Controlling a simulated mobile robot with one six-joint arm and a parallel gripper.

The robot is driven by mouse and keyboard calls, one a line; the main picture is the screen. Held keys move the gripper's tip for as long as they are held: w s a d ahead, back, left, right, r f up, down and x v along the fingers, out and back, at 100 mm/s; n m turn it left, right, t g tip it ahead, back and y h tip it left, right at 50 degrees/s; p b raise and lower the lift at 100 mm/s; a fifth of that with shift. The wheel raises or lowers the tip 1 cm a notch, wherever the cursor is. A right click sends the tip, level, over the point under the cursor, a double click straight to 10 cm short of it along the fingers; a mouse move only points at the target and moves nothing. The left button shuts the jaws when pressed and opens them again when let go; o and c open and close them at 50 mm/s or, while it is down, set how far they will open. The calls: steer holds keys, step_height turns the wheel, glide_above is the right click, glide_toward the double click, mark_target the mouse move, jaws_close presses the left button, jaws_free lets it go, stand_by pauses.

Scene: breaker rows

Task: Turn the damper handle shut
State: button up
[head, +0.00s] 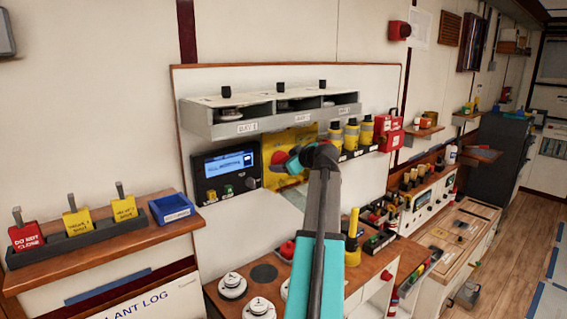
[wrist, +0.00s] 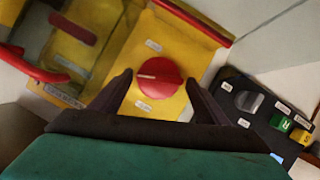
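A round red knob (wrist: 158,78) with a white line across its face sits on a yellow plate (wrist: 150,108) in the wrist view. Small labels are too blurred to read, so I cannot tell whether this knob is the damper handle. My gripper (wrist: 157,88) is open, with one dark finger on each side of the knob; contact cannot be told. A red bar (wrist: 73,27) and a curved red part (wrist: 32,63) lie left of it. In the head view, my gripper (head: 299,163) is in front of the yellow unit (head: 278,146) and hides part of it.
A black panel with a blue display (head: 229,163) is left of the yellow unit; its dark knob (wrist: 248,100) is close to my right finger. A grey shelf (head: 235,130) overhangs above. Yellow-and-black items (head: 351,133) stand at right. White round pieces (head: 232,286) sit on the bench below.

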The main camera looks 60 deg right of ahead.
steer(key=c, duration=0.8)
steer(key=shift+d+f+m+y+b, duration=0.1)
steer(key=shift+d+m+y+b, duration=0.1)
steer(key=shift+m+y+b, duration=0.35)
steer(key=shift+m+t+y+b, duration=0.3)
steer(key=shift+m+y+b, duration=0.25)
steer(key=shift+m, duration=0.4)
steer(key=o, duration=1)
steer(key=shift+s, duration=0.1)
steer(key=b+v, duration=0.3)
steer(key=v, duration=1.1)
steer(key=shift+b, duration=0.3)
